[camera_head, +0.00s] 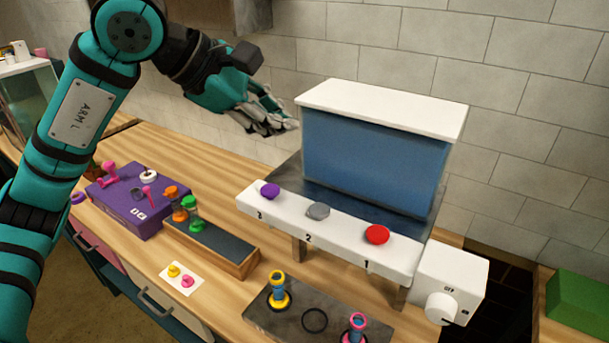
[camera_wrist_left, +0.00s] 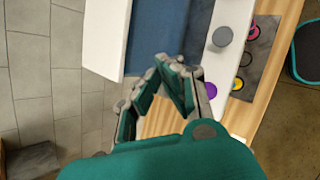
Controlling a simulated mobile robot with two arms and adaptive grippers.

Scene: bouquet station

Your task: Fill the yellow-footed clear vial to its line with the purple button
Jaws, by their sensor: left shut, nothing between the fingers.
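The yellow-footed vial (camera_head: 278,289) stands upright on a dark mat (camera_head: 262,318) in front of the dispenser; its fill level is too small to tell. Its yellow foot also shows in the left wrist view (camera_wrist_left: 238,84). The purple button (camera_head: 269,190) is at the left end of the white dispenser bar (camera_head: 341,237), above the number 3; it also shows in the left wrist view (camera_wrist_left: 211,91). My left gripper (camera_head: 284,128) is shut and empty, raised behind and above the purple button, apart from it. My right gripper is not in view.
Grey (camera_head: 318,210) and red (camera_head: 377,234) buttons share the bar, before a blue tank (camera_head: 370,160). A pink-footed vial (camera_head: 356,327) and an empty dark ring (camera_head: 315,320) are on the mat. A purple box (camera_head: 130,205), a wooden tray (camera_head: 215,245) and a white dial box (camera_head: 455,280) stand nearby.

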